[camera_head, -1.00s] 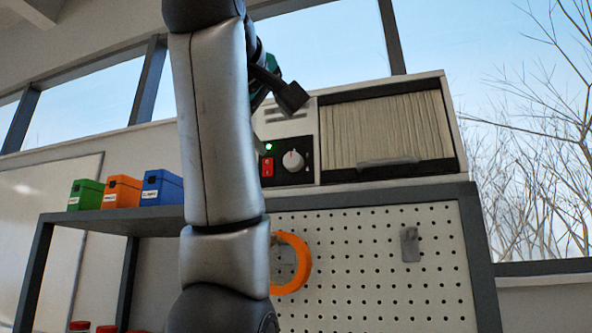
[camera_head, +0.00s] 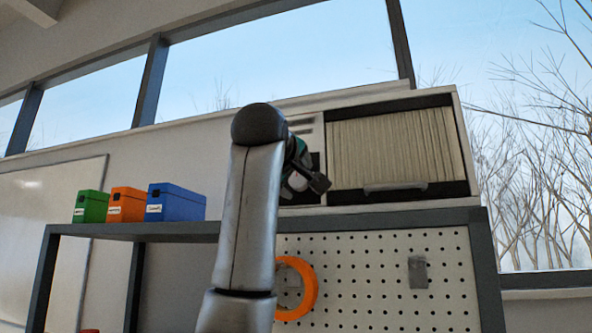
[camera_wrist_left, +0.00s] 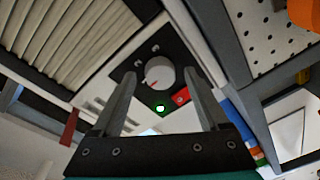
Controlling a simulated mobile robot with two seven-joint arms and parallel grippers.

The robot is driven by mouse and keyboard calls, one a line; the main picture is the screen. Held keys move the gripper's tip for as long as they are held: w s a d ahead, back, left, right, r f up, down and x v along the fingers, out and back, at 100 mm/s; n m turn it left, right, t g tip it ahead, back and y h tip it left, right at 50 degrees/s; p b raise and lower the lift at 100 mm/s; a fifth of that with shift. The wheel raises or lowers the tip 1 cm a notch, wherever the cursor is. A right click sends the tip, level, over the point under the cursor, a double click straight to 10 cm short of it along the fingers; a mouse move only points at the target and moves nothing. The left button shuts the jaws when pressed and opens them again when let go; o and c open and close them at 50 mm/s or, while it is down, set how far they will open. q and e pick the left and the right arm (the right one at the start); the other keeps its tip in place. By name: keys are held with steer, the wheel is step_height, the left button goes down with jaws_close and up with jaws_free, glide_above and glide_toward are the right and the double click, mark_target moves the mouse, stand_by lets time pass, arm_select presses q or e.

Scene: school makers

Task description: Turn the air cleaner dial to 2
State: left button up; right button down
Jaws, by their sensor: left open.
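The air cleaner (camera_head: 395,145) is a white box with a pleated filter front, on top of the shelf unit. Its dial (camera_wrist_left: 160,72) is a pale round knob on a black panel in the left wrist view, with a red pointer mark toward the picture's lower left. In the head view my left gripper (camera_head: 318,183) is in front of the panel and mostly hides it. In the wrist view my left gripper (camera_wrist_left: 159,76) is open, its fingers on either side of the dial in the picture; contact cannot be told. My right gripper is out of view.
A lit green lamp (camera_wrist_left: 159,107) and a red switch (camera_wrist_left: 181,97) sit beside the dial. Green (camera_head: 91,206), orange (camera_head: 126,205) and blue (camera_head: 176,203) boxes stand on the shelf to the left. An orange ring (camera_head: 308,290) hangs on the pegboard (camera_head: 380,270) below.

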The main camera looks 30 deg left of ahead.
arm_select(q)
steer(key=shift+w, duration=0.15)
steer(key=shift+c, duration=0.4)
jaws_close()
